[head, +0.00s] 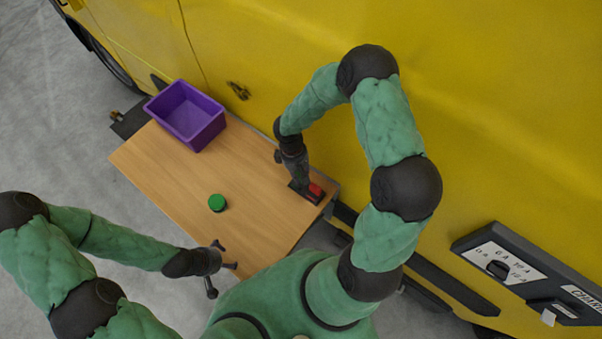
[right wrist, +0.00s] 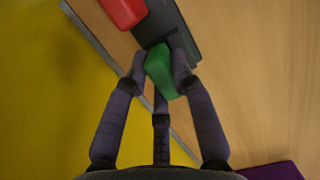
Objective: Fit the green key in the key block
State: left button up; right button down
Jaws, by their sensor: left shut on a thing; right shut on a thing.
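My right gripper (right wrist: 158,68) is shut on the green key (right wrist: 160,75), with fingers on both sides of it. The key's far end meets the dark key block (right wrist: 185,30); whether it sits in an opening I cannot tell. In the head view the right gripper (head: 301,186) is at the block, at the table's right edge, and hides the key. A red piece (head: 316,190) is on the block and also shows in the right wrist view (right wrist: 122,10). My left gripper (head: 224,268) is at the table's near edge. Its fingers look spread, and I see nothing between them.
A green round piece (head: 217,203) lies on the wooden table (head: 175,170). A purple bin (head: 188,115) stands at its far left corner. A yellow vehicle (head: 480,90) stands close behind the table. A dark labelled panel (head: 520,270) is at the right. The table's middle is mostly clear.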

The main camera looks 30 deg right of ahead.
jog(key=c, duration=1)
grip_release()
jog(key=shift+w+r, duration=0.25)
jog(key=shift+r, duration=1)
jog(key=shift+w+r, duration=0.25)
jog(key=shift+r, duration=1.05)
jog(key=shift+w+r, duration=0.25)
jog(key=shift+r, duration=1)
jog(key=shift+a+r, duration=0.1)
